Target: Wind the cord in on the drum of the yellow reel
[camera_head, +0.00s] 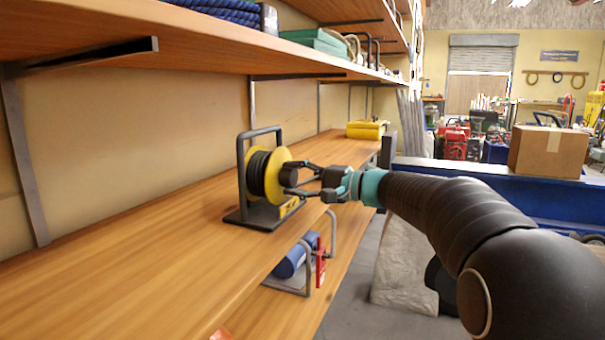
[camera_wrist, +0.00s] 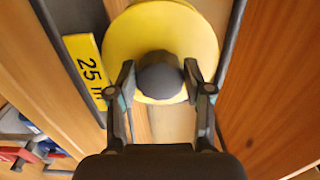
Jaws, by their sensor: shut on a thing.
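The yellow reel (camera_head: 274,173) stands upright in a dark metal frame on the wooden shelf, with black cord (camera_head: 257,172) wound on its drum. My gripper (camera_head: 297,180) reaches it from the right. In the wrist view, the yellow face of the reel (camera_wrist: 122,42) fills the upper middle. A dark round knob (camera_wrist: 160,78) sticks out from that face, and my gripper (camera_wrist: 160,84) is shut on it, one finger on each side. A yellow label reading "25 m" (camera_wrist: 86,68) is beside the reel. The wrist view hides the cord.
A yellow object (camera_head: 366,130) lies farther back on the same shelf (camera_head: 130,260). A lower shelf holds a blue roll in a metal frame (camera_head: 290,262). An upper shelf (camera_head: 200,35) overhangs the reel. The shelf in front of the reel is clear. A cardboard box (camera_head: 548,152) is at the right.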

